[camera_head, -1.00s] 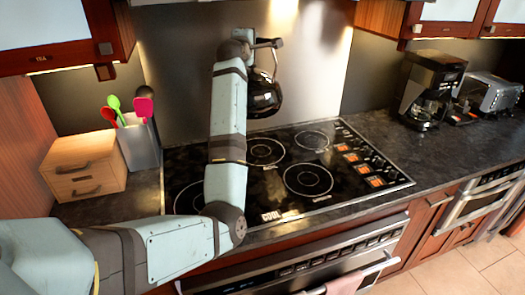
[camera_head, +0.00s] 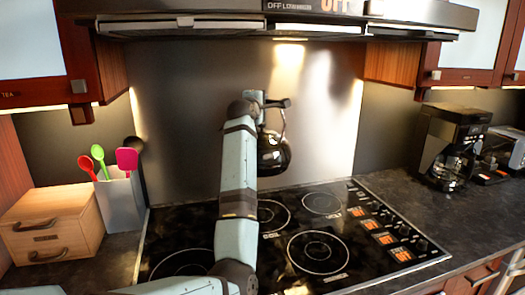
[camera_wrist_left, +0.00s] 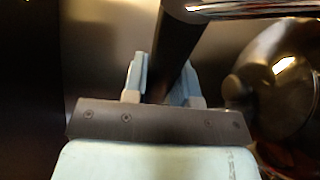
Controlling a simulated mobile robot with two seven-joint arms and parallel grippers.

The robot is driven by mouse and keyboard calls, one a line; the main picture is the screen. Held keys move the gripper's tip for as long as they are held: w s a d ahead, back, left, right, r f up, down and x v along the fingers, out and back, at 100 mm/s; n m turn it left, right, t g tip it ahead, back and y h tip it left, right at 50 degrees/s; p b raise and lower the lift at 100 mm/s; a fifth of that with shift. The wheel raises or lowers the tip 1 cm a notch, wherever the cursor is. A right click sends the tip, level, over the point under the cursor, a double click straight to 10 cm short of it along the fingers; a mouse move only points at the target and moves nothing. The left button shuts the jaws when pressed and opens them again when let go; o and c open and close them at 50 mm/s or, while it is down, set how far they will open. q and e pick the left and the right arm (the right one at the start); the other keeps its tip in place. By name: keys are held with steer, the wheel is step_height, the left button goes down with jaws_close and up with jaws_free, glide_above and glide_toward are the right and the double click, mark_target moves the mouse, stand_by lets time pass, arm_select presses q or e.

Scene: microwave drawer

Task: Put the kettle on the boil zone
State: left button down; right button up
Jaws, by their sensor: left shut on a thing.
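The dark, glossy kettle (camera_head: 273,155) hangs in the air above the back of the black cooktop (camera_head: 360,262), in front of the back wall. My left gripper (camera_head: 268,101) is shut on its handle at the top. In the left wrist view the fingers (camera_wrist_left: 162,80) close around the dark handle, and the kettle body (camera_wrist_left: 285,85) shows at the right. The back-left ring (camera_head: 270,214) lies below the kettle and is partly hidden by my arm. The rings carry small labels, too small to read surely, so I cannot tell which is the boil zone. My right gripper is not in view.
A range hood (camera_head: 230,27) hangs above the cooktop. A wooden drawer box (camera_head: 50,225) and a utensil holder (camera_head: 122,200) stand at the left. A coffee maker (camera_head: 452,148) stands on the right counter. The back-right ring (camera_head: 321,203) and front-right ring (camera_head: 318,252) are bare.

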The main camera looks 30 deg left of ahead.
arm_select(q)
step_height(320, 180, down, 19)
steer(key=shift+s+f, duration=0.1)
steer(key=shift+f, duration=0.05)
stand_by(0.6)
steer(key=shift+f, duration=0.1)
steer(key=c, duration=1.1)
jaws_free()
steer(key=shift+f, duration=0.2)
steer(key=shift+o, duration=1)
steer(key=shift+s+d+r, duration=0.1)
steer(key=v, duration=1.2)
